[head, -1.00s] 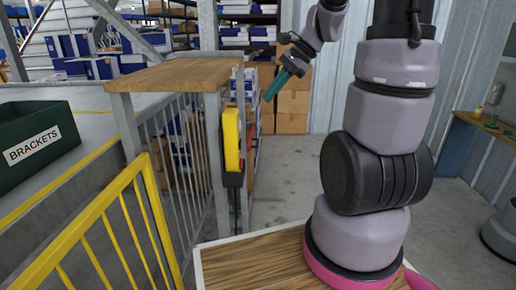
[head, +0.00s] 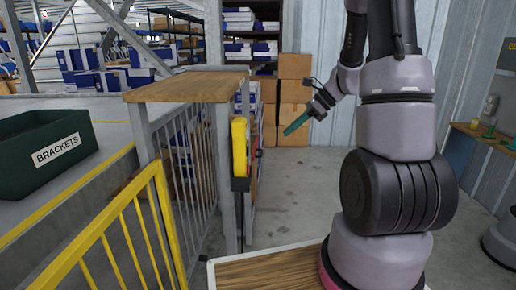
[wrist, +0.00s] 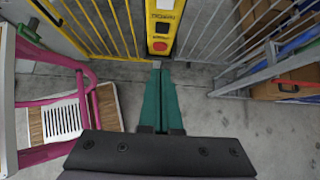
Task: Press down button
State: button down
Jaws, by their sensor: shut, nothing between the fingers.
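A yellow control box (head: 239,147) hangs on the grey post of the railing, seen edge-on in the head view. In the wrist view the box (wrist: 165,10) faces me, with a black button (wrist: 161,28) and a red button (wrist: 159,45) below it. Its lettering is too small to read, and its top is cut off. My gripper (head: 287,132) has teal fingers and is right of the box in the head view, apart from it. In the wrist view my gripper (wrist: 157,66) is shut and empty, its tips just below the red button in the picture.
Yellow railing (head: 120,235) and grey railing (head: 190,155) flank the box. A wooden top (head: 187,86) sits above the grey railing. A green bin (head: 45,150) labelled BRACKETS stands at the left. Cardboard boxes (head: 293,100) are stacked behind. Open floor lies right of the post.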

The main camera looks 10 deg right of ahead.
aim_at(248, 151)
jog(key=a+r+x, duration=0.2)
jog(key=x, duration=1)
jog(key=shift+w, duration=0.4)
jog(key=shift+f, duration=0.1)
